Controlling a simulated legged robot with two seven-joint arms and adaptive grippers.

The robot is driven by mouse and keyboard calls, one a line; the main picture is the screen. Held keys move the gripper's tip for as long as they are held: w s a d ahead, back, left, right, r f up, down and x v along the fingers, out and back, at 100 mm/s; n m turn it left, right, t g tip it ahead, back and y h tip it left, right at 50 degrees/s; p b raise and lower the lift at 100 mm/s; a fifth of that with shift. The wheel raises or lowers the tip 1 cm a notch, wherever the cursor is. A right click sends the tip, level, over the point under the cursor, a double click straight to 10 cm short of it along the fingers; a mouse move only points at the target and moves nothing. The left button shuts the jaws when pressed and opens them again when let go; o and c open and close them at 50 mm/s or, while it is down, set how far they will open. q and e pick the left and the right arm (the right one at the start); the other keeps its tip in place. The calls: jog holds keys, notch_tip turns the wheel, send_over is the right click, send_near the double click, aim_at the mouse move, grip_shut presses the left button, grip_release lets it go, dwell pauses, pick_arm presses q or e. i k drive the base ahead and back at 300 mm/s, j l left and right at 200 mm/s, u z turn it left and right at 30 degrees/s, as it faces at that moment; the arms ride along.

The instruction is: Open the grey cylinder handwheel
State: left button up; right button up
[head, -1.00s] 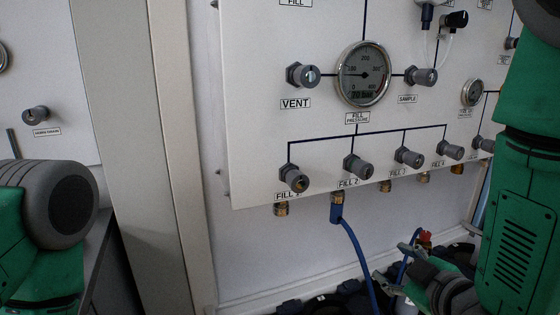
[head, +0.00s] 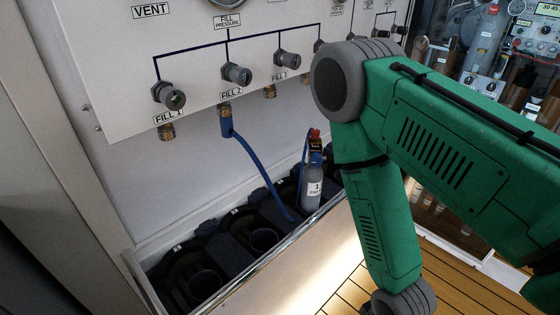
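The grey cylinder (head: 312,190), with a label reading 1, stands upright in the rack below the fill panel in the head view. Its valve top (head: 315,142) has a small red and orange part; the handwheel is too small to make out clearly. A blue hose (head: 253,158) hangs from the FILL 2 outlet and loops down beside the cylinder, with a blue stretch reaching up near the valve. My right arm (head: 390,205) is to the right of the cylinder, apart from it in the picture. My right gripper is beyond the bottom edge. My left gripper is out of view.
The white fill panel (head: 120,85) hangs above, with several grey knobs. The rack (head: 262,258) has several dark round holders left of the cylinder and a pale front edge. Wooden floor (head: 460,285) lies at the lower right. A glass-fronted cabinet stands at the right.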

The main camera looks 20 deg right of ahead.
aim_at(329, 158)
jog(key=k+l+z, duration=0.1)
jog(key=l, duration=0.45)
jog(key=k+l+z, duration=0.15)
jog(key=l, duration=0.4)
jog(key=k+l+z, duration=0.1)
jog(key=l, duration=0.45)
